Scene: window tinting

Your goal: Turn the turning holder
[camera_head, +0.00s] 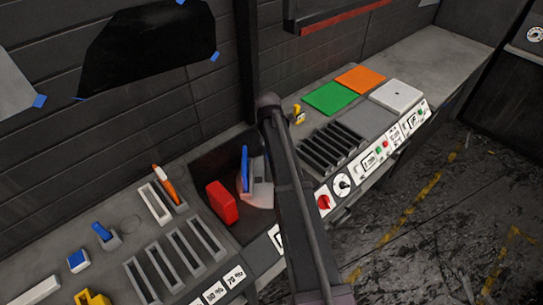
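What looks like the turning holder is a pale round base with a grey block (262,188) on it, in the dark recess of the bench left of the middle. A thin blue panel (245,165) stands upright at the block's left side; I cannot tell whether it is clamped there. My dark arm crosses in front from the bottom up to the middle and hides the right side of the holder. I cannot make out my gripper or its fingers.
A red block (222,203) stands close left of the holder. Slotted racks and an orange-handled tool (164,184) lie further left. A red knob (324,202) and a dial (342,185) are on the front panel. Green (326,98), orange (361,79) and white (397,96) pads lie at right.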

